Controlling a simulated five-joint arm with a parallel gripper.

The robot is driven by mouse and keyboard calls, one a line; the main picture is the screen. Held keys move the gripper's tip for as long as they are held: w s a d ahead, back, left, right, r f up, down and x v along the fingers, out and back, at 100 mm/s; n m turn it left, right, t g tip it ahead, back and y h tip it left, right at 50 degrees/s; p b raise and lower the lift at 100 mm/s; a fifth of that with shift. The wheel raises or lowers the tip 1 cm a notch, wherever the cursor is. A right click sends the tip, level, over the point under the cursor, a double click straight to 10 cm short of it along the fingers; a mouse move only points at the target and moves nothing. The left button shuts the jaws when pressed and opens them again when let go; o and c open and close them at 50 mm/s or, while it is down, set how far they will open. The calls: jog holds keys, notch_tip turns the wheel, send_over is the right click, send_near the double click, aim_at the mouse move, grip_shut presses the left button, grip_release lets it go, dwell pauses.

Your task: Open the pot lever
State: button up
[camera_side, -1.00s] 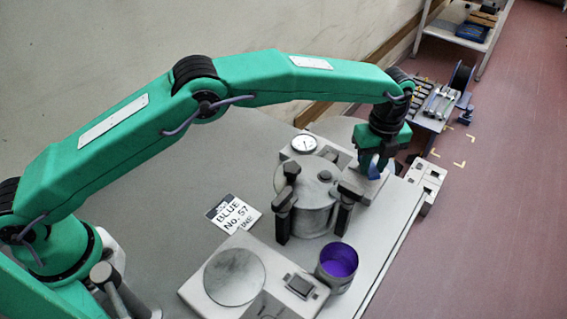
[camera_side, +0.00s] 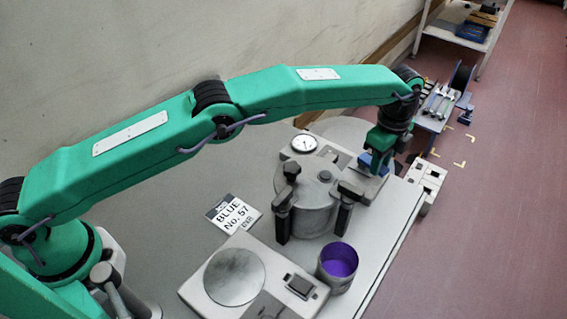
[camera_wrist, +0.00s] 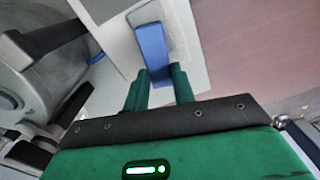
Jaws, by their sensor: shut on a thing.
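The grey metal pot (camera_side: 308,212) stands on the bench with dark clamps around its round lid. A pale block stands at its right, bearing the blue lever (camera_side: 367,160). In the wrist view the blue lever (camera_wrist: 151,46) lies over a pale square plate and runs down to my fingers. My gripper (camera_side: 379,157) is at the lever, to the right of the pot's lid. In the wrist view my gripper (camera_wrist: 160,82) is shut on the lever's near end. The lever's gripped end is partly hidden by the fingers.
A round dial (camera_side: 304,144) sits behind the pot. A cup with purple contents (camera_side: 338,262) and a scale-like unit (camera_side: 235,276) stand in front. A "BLUE No. 57" card (camera_side: 233,214) lies left. The bench's right edge is close to the pot.

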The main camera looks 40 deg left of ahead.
jog(key=shift+w+n, duration=0.4)
jog(key=shift+n, duration=0.8)
jog(key=shift+r, duration=0.1)
jog(key=o, duration=1)
jog(key=shift+s+m, duration=0.1)
jog(key=shift+m, duration=0.2)
